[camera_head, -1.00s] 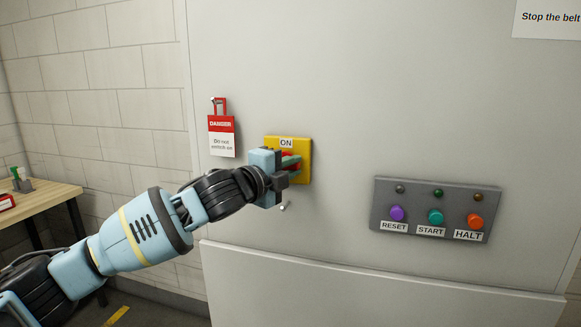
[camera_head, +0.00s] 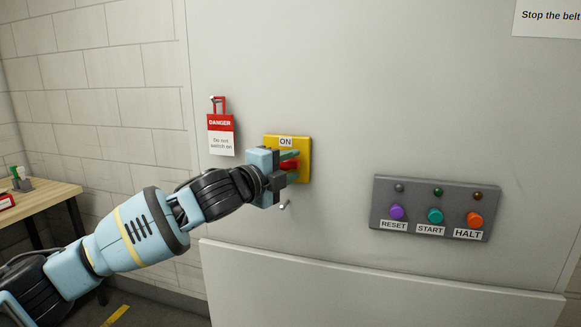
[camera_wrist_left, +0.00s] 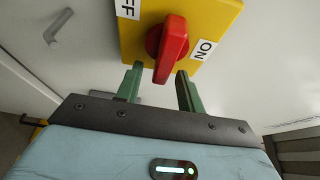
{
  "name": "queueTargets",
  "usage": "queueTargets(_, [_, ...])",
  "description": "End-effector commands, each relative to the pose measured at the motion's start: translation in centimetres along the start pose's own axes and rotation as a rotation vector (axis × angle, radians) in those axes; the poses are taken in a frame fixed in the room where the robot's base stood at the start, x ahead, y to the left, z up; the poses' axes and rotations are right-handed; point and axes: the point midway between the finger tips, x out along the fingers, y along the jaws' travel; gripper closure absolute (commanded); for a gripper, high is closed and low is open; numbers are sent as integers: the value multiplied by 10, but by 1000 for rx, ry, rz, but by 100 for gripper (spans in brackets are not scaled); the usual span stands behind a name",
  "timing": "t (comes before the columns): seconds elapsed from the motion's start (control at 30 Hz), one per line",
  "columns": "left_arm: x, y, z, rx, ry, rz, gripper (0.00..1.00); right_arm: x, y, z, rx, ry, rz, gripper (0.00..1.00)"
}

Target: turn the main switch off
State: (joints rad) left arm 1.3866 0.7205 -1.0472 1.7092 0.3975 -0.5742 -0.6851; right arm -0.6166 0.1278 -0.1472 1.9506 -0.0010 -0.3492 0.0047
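The main switch is a yellow plate (camera_head: 303,148) on the cabinet front with a red handle (camera_head: 290,166). An ON label (camera_head: 286,142) shows at its top. In the left wrist view the red handle (camera_wrist_left: 168,45) points down between my fingers, with the ON label (camera_wrist_left: 204,49) to its right and an OFF label (camera_wrist_left: 127,8), partly cut off, to its left. My left gripper (camera_head: 289,163) is at the switch. In the wrist view its green fingers (camera_wrist_left: 159,90) stand apart on either side of the handle's tip, with gaps. My right gripper is out of view.
A red and white danger tag (camera_head: 221,134) hangs left of the switch. A grey panel (camera_head: 410,187) with RESET, START and HALT buttons is to the right. A wooden table (camera_head: 45,199) stands at far left. The cabinet front between switch and panel is clear.

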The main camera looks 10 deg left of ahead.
Motion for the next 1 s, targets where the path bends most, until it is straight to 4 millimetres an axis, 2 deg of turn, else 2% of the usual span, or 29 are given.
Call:
queueTargets(0.3, [-43, 1, 1, 2, -2, 2, 62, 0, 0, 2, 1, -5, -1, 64])
queueTargets(0.5, [-65, 1, 1, 2, -1, 2, 62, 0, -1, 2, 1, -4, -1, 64])
queueTargets(0.7, [-72, 1, 0, 1, -1, 2, 62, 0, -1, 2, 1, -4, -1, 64])
queueTargets(1.0, [-72, 1, 0, 1, -1, 2, 62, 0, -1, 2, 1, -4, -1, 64])
